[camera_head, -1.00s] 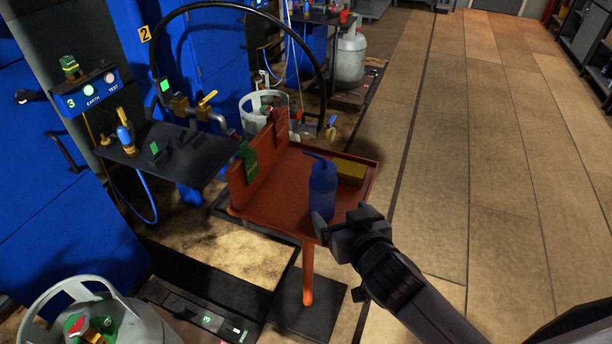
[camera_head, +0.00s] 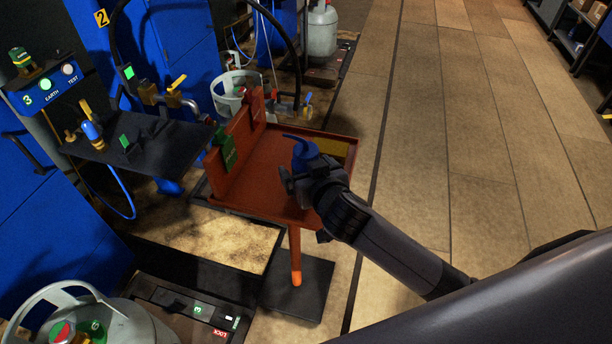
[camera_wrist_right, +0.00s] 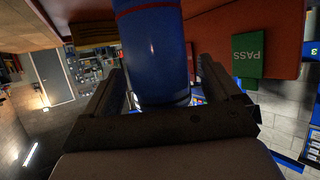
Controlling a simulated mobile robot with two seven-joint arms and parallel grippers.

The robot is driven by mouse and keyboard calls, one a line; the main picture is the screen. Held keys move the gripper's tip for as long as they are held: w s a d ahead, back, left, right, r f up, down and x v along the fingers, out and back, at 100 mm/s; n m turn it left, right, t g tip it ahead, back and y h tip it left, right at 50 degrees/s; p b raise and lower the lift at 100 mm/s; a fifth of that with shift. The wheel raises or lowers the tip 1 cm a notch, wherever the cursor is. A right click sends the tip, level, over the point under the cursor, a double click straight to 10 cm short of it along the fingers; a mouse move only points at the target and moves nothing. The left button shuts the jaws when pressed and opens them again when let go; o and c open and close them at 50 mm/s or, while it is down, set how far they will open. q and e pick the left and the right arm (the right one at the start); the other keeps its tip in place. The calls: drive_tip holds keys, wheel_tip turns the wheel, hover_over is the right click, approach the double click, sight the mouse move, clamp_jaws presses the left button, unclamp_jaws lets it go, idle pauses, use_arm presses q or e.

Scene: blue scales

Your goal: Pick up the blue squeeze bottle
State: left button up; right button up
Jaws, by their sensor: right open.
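The blue squeeze bottle (camera_head: 304,154) stands on the red tray table (camera_head: 258,180). In the head view only its top and bent spout show; my right gripper hides its lower part. My right gripper (camera_head: 302,183) is at the bottle, on its near side. In the right wrist view the bottle's blue body (camera_wrist_right: 158,50) lies between the two fingers of the open gripper (camera_wrist_right: 160,88). I cannot tell whether either finger touches it. My left gripper is not in view.
A yellow block (camera_head: 336,149) sits behind the bottle on the tray. A green tag (camera_head: 225,148) hangs on the tray's raised red back panel, and shows in the wrist view (camera_wrist_right: 250,55). A black shelf (camera_head: 150,150) stands left. The floor on the right is clear.

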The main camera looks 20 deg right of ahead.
drive_tip(key=shift+w+f, duration=0.15)
drive_tip(key=shift+w, duration=0.2)
drive_tip(key=c, duration=1.3)
drive_tip(key=shift+o, duration=0.2)
